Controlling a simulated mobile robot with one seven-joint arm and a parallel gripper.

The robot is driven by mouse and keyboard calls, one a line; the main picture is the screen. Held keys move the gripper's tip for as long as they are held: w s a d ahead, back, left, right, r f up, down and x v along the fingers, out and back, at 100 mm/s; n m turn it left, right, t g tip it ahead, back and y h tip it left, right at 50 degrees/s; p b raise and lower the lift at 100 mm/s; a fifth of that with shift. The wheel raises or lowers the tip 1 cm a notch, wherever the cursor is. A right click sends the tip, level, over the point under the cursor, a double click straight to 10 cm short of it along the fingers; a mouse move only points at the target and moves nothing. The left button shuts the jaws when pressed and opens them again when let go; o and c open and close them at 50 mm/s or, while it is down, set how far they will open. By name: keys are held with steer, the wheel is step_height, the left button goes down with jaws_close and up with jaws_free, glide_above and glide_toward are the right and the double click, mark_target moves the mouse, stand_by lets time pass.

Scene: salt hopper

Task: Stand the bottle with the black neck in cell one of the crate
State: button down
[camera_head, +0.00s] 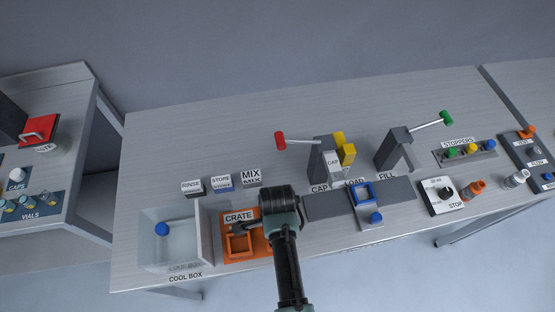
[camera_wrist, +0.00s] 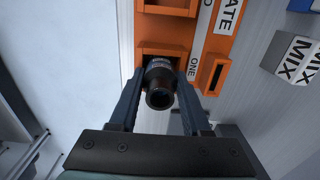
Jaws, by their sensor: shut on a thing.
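The orange crate (camera_head: 262,250) stands on the bench under my arm in the head view. In the wrist view the crate (camera_wrist: 222,45) shows a label reading ONE beside one cell. My gripper (camera_wrist: 160,80) is shut on the bottle with the black neck (camera_wrist: 159,98), one finger on each side. The dark round mouth of the bottle faces the wrist camera. The bottle lines up with the cell marked ONE; how deep its lower end sits is hidden. In the head view my arm hides part of the crate, and I cannot make out the bottle there.
The white cool box (camera_head: 206,240) with a blue-topped item (camera_head: 162,229) stands just left of the crate. RINSE, STORE and MIX blocks (camera_head: 251,178) stand behind. The capping stand (camera_head: 322,160) and grey load slab (camera_head: 325,207) are to the right. The back of the bench is clear.

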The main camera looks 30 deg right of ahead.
steer(key=c, duration=0.8)
jaws_free()
steer(key=shift+s+a+f, duration=0.1)
steer(key=shift+s+f, duration=0.2)
steer(key=shift+f, duration=0.25)
steer(key=o, duration=0.4)
steer(key=shift+w+f, duration=0.1)
steer(key=shift+f, duration=0.05)
steer(key=shift+o, duration=0.2)
step_height(320, 180, up, 14)
steer(key=shift+w+f, duration=0.15)
steer(key=shift+w, duration=0.05)
